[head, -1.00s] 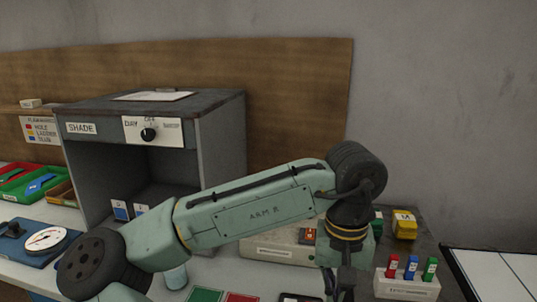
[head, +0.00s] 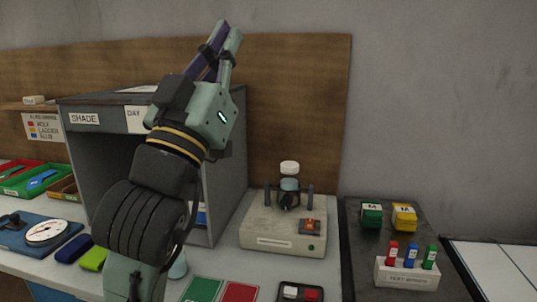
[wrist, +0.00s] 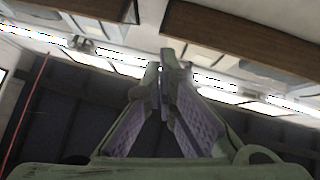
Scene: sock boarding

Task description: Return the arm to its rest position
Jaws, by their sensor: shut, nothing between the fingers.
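My gripper (head: 222,40) is raised at the upper middle of the head view, above the bench and in front of the grey shade cabinet (head: 225,160). Its fingers point up and slightly right, and they are shut with nothing between them. In the wrist view my gripper (wrist: 168,62) points at the ceiling, its purple-lined fingers meeting at the tips.
A beige device (head: 265,225) with a white-capped bottle (head: 289,168) stands right of my arm. Red and green trays (head: 40,182) lie at left. Ceiling lights (wrist: 215,80) show overhead.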

